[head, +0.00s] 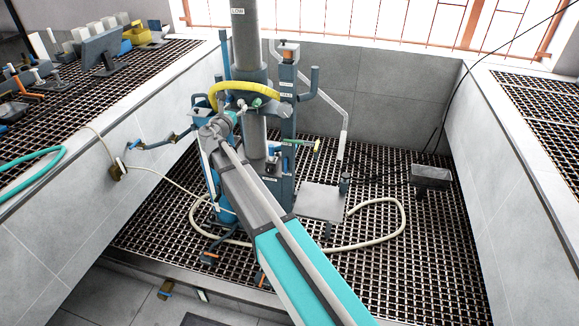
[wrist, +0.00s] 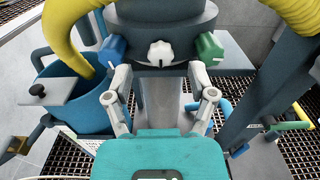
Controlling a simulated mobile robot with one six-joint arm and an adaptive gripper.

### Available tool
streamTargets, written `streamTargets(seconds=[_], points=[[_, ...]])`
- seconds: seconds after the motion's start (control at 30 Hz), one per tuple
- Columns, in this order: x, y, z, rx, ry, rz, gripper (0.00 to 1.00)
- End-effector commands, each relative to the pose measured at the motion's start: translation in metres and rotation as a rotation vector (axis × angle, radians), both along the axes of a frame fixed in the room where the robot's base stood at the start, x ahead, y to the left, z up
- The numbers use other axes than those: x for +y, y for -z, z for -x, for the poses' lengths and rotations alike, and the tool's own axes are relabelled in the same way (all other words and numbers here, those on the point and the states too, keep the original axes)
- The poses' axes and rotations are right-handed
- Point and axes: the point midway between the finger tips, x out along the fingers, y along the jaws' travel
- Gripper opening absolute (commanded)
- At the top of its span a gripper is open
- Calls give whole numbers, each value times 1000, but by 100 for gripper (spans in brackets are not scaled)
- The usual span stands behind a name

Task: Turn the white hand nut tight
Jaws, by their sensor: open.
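The white hand nut (wrist: 160,53) is a small lobed knob on the front of a dark blue-grey collar (wrist: 165,15). It sits between a blue knob (wrist: 112,47) on its left and a green knob (wrist: 208,47) on its right. My gripper (wrist: 162,74) is open and empty in the wrist view. Its two fingers point up toward the collar, one on each side of the nut and just below it in the picture. I see no contact with the nut.
A yellow hose (head: 236,87) arches over the machine; it also shows in the wrist view (wrist: 62,35). A blue tank (wrist: 75,85) stands left of the fingers. A grey column (head: 250,50) rises behind. A pale hose (head: 390,235) lies on the grating (head: 420,270).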

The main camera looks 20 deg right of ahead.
Motion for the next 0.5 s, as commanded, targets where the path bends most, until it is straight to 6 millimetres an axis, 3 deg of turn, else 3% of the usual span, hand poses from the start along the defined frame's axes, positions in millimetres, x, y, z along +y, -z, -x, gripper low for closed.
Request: streamTargets(seconds=[0.5], points=[[36, 0, 66, -1, 0, -2, 72]])
